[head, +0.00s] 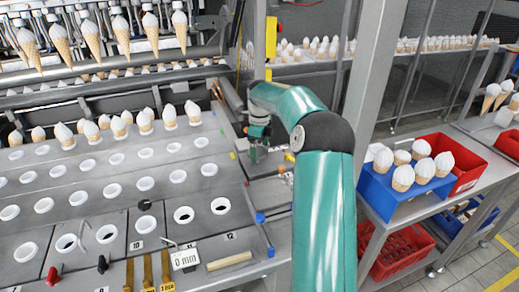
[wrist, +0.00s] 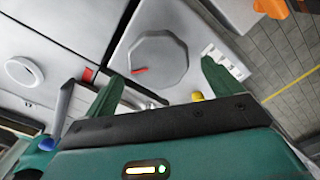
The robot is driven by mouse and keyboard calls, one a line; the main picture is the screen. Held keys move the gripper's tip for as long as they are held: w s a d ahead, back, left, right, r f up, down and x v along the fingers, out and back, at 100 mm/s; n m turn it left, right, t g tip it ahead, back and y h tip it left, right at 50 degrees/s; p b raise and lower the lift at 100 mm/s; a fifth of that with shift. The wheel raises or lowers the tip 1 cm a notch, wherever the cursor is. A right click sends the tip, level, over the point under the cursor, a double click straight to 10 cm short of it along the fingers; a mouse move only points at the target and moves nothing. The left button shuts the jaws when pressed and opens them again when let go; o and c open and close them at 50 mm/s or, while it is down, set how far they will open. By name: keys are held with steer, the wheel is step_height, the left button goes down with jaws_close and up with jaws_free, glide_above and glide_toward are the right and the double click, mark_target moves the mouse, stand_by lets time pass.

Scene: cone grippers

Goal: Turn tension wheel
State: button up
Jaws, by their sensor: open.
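My gripper (wrist: 160,71) is open, with one green finger low on each side of the wheel in the picture. I see nothing between the fingers, and I cannot tell how far they are from the wheel. In the head view my gripper (head: 254,153) points down at the right side of the cone machine; I cannot make out the wheel there.
The machine's deck (head: 120,172) has rows of white-rimmed holes, with several cones at the back. Right of my arm, a blue crate (head: 400,196) of cones and a red crate (head: 466,166) stand on a metal table. A metal post (head: 366,75) rises just behind my arm.

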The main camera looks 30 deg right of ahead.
steer(key=shift+f, duration=0.4)
steer(key=c, duration=1)
steer(key=shift+w+n, duration=0.1)
steer(key=shift+n, duration=0.2)
